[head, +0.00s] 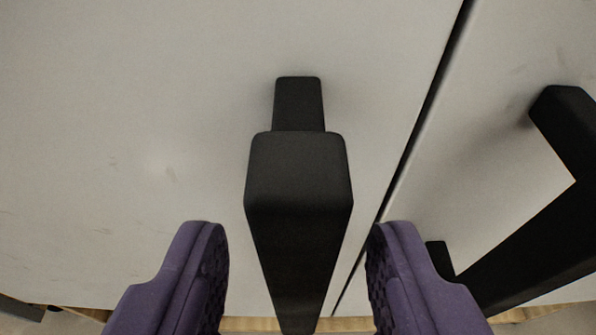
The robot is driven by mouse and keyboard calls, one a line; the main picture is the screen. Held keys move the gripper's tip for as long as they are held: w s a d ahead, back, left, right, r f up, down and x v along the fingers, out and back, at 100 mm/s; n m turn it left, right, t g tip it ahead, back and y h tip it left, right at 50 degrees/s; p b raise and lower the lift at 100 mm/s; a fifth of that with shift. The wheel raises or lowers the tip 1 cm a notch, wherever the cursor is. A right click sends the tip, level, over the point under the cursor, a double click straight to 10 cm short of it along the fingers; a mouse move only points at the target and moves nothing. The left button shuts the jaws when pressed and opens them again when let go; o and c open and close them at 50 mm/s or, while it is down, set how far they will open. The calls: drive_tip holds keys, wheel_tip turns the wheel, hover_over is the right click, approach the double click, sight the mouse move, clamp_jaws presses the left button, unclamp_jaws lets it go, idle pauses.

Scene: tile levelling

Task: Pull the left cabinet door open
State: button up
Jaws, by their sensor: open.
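The left cabinet door (130,130) is a pale, flat panel filling the left and middle of the head view. Its black bar handle (299,180) stands out from the panel near the door's right edge. My gripper (297,245) has two purple ridged fingers, one on each side of this handle. The fingers are open, with a visible gap between each finger and the handle. The handle's lower end runs down between the fingers toward the bottom of the view. The door appears shut, level with its neighbour along a narrow dark gap.
The right door (510,60) lies beyond the dark seam (430,100). Its black handle (535,235) is close to my right finger and partly hidden by it. A strip of wooden floor (250,324) shows at the bottom edge.

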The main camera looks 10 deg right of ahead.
drive_tip(key=shift+b+x, duration=0.4)
drive_tip(key=shift+x, duration=0.95)
drive_tip(key=shift+c, duration=0.5)
clamp_jaws()
